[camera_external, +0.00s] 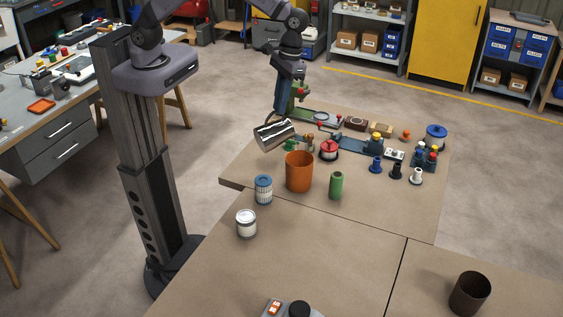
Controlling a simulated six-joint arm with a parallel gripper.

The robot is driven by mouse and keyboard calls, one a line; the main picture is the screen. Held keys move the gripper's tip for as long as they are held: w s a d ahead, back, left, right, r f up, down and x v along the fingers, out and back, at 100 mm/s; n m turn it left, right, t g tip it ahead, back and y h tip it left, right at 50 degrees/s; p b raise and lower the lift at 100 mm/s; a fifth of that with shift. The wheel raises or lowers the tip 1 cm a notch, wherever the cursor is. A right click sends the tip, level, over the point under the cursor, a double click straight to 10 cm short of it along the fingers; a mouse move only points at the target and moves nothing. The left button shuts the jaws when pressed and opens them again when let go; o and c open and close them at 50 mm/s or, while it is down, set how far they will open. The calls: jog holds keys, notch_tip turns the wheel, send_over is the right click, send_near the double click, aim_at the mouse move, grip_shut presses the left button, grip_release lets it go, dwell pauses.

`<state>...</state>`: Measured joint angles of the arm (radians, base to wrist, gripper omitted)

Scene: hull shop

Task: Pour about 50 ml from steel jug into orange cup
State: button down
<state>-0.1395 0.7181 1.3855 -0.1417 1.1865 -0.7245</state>
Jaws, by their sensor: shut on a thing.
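The steel jug (274,136) is held in the air, tipped well over towards its side. My gripper (283,116) is shut on it from above; its fingertips are small and partly hidden. The orange cup (299,172) stands upright on the brown table, just below and to the right of the jug. The jug appears apart from the cup. The cup's inside is mostly hidden, and I cannot make out a stream or the liquid level.
A white can (246,224) is nearer the front. A dark brown cup (470,293) is at front right.

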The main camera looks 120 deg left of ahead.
jog(key=shift+w+a+r+g+h, duration=0.2)
jog(key=shift+a+g+h, duration=0.1)
jog(key=shift+h, duration=0.1)
dwell(1.2)
